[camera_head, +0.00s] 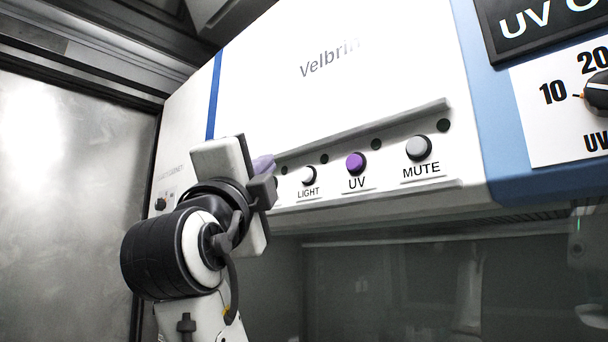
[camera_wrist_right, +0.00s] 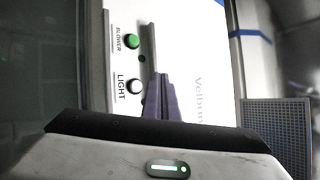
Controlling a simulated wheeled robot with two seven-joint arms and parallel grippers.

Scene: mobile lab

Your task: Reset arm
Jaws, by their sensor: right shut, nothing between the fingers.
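My right gripper (camera_head: 264,165) is in front of the cabinet's control panel, at the left end of the button row. Its purple-grey fingers also show in the right wrist view (camera_wrist_right: 163,98), shut with nothing between them. They point at the panel beside the LIGHT button; I cannot tell whether they touch it. My right arm comes up from below in the head view. My left gripper is not in view.
The white cabinet (camera_head: 250,110) carries a LIGHT button (camera_head: 309,175), a purple UV button (camera_head: 356,163) and a MUTE button (camera_head: 418,148). A green BLOWER button (camera_wrist_right: 132,41) shows in the wrist view. A ledge (camera_head: 365,130) runs above the buttons. A dial (camera_head: 597,92) is at right.

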